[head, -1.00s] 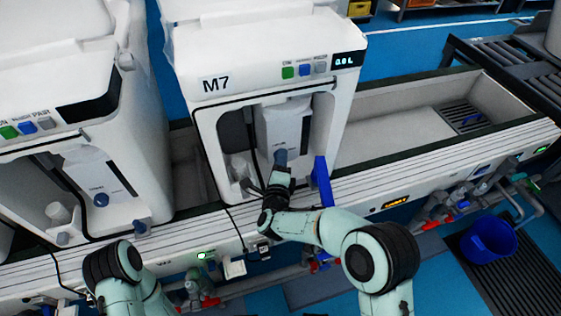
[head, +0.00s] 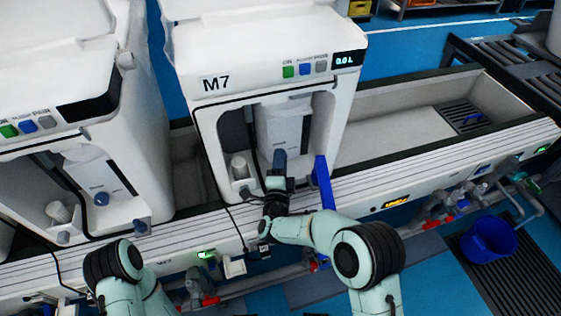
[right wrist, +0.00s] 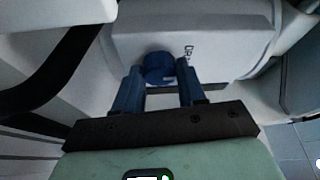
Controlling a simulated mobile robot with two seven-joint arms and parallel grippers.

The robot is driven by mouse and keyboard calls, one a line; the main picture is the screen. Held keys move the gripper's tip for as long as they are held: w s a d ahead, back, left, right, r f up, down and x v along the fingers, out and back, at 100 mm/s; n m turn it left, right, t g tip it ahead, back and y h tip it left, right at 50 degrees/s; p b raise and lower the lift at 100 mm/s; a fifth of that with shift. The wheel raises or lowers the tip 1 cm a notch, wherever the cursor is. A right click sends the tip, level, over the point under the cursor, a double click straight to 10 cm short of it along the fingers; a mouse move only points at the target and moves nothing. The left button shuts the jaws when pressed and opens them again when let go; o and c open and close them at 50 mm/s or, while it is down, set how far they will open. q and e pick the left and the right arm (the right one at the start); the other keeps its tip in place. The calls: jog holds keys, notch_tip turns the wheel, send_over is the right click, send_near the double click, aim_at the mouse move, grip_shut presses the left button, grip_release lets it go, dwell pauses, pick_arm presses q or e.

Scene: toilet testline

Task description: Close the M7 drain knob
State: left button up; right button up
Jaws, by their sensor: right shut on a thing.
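The M7 machine (head: 262,70) stands in the middle of the head view, and its small display reads about 0.0 L. The round blue drain knob (right wrist: 158,67) sits on the front of its white inner box, beside partly visible lettering. In the right wrist view, my right gripper (right wrist: 159,84) has its two blue fingers on either side of the knob and is shut on it. In the head view the fingers (head: 279,160) and the knob merge into one dark blue shape, so the knob's angle is hard to read. My left gripper is out of view.
A blue upright bar (head: 322,185) stands just right of my right gripper. A white cup (head: 239,167) stands inside M7 at left. A similar machine (head: 60,130) is at left. An open basin (head: 400,130) lies right. A blue bucket (head: 488,240) is on the floor.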

jog(key=o, duration=1.1)
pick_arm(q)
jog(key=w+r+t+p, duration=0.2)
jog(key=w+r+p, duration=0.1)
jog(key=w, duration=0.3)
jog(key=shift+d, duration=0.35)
pick_arm(e)
jog(key=s, duration=0.9)
jog(key=s+a+f, duration=0.1)
jog(key=s, duration=0.3)
jog(key=shift+s, duration=0.2)
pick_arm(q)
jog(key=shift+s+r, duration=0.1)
